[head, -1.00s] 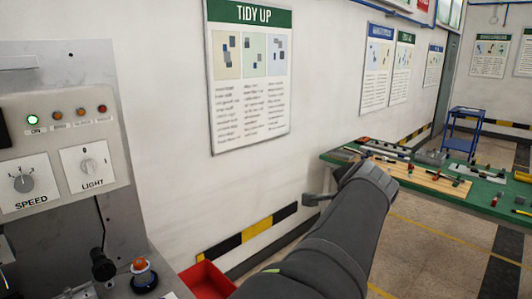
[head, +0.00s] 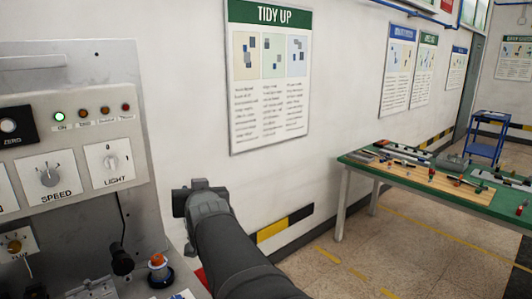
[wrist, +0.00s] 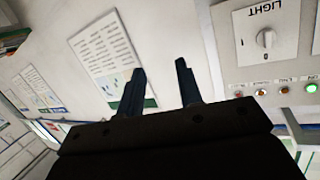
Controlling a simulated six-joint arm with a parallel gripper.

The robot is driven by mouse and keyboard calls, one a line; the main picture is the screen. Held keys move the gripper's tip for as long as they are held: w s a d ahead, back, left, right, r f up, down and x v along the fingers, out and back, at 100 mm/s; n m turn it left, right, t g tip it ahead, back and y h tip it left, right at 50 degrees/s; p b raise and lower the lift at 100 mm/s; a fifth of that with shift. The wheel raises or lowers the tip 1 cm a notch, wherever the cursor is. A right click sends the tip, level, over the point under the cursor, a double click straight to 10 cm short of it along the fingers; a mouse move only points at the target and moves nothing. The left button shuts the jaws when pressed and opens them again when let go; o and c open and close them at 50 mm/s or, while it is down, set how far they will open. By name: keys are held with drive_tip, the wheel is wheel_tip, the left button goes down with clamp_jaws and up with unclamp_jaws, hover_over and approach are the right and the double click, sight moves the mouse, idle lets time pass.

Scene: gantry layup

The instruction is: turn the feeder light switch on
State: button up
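The light switch (head: 111,161) is a white rotary knob on a square plate marked LIGHT, on the grey control panel at the left. In the wrist view the same knob (wrist: 265,39) is at the upper right, upside down. My gripper (head: 198,187) is in front of the wall, to the right of the panel and a little below the knob, apart from it. In the wrist view my gripper (wrist: 160,85) shows two dark fingers spread apart with nothing between them. The knob's pointer is too small to read surely.
A SPEED knob (head: 49,176) sits left of the light switch. A row of small indicator lamps runs above, with the green one (head: 59,117) lit. A red-orange button (head: 157,260) and a black joystick (head: 121,258) stand below. A green workbench (head: 360,164) with parts is at the right.

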drive_tip(key=s+a+r+n+g+y, duration=0.1)
drive_tip(key=s+a+r+n+y, duration=0.4)
drive_tip(key=s+a, duration=0.5)
approach(113, 164)
drive_tip(key=shift+y, duration=0.4)
drive_tip(key=x, duration=0.8)
drive_tip(key=shift+w+f, duration=0.15)
drive_tip(key=shift+f, duration=0.05)
clamp_jaws()
